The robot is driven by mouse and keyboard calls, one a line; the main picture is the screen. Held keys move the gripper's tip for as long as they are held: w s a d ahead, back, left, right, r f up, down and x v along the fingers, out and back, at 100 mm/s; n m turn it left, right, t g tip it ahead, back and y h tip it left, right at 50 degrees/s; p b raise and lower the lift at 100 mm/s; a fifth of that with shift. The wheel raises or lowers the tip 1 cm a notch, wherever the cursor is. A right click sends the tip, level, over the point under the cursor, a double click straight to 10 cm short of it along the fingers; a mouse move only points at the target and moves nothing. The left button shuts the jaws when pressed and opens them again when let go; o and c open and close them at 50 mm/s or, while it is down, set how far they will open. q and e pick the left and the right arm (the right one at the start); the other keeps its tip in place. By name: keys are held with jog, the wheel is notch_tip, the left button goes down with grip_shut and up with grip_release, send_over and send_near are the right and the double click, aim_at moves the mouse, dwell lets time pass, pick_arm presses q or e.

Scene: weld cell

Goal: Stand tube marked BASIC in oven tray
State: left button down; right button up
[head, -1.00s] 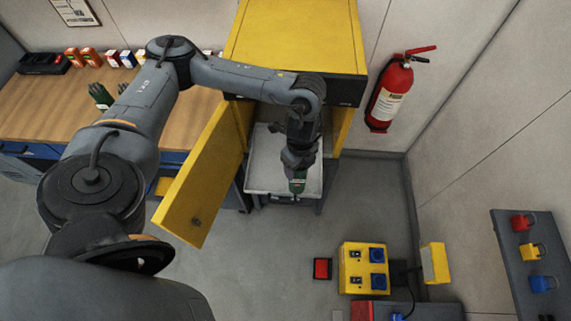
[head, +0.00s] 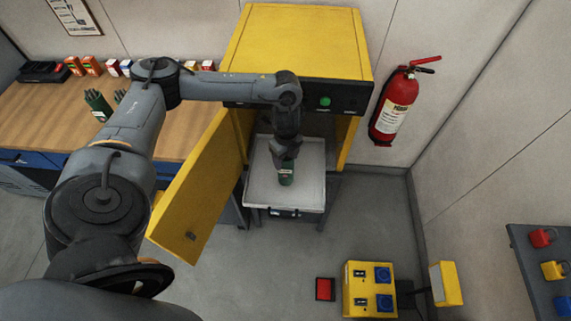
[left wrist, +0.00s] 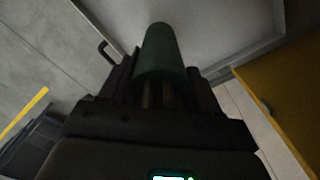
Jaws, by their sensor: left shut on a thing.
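A dark green tube (head: 286,176) with a pale label is in my left gripper (head: 285,158), which is shut on it. The tube points down over the grey oven tray (head: 310,201), which is pulled out in front of the yellow oven (head: 290,45). The label is too small to read. In the left wrist view the green tube (left wrist: 160,55) sits between the fingers, with the tray (left wrist: 225,30) beyond it. I cannot tell whether the tube's lower end touches the tray. My right gripper is not in view.
The yellow oven door (head: 190,195) stands open left of the tray. A fire extinguisher (head: 396,105) hangs on the wall at the right. Most of the tray looks clear.

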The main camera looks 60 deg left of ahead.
pick_arm(q)
jog(key=shift+a+f, duration=0.2)
jog(key=shift+f, duration=1.95)
jog(key=shift+c, duration=1.1)
grip_release()
notch_tip(320, 180, up, 11)
jog(key=shift+r+p, duration=0.1)
jog(key=shift+p, duration=1.05)
jog(key=shift+r+p, duration=0.4)
jog(key=shift+r, duration=0.1)
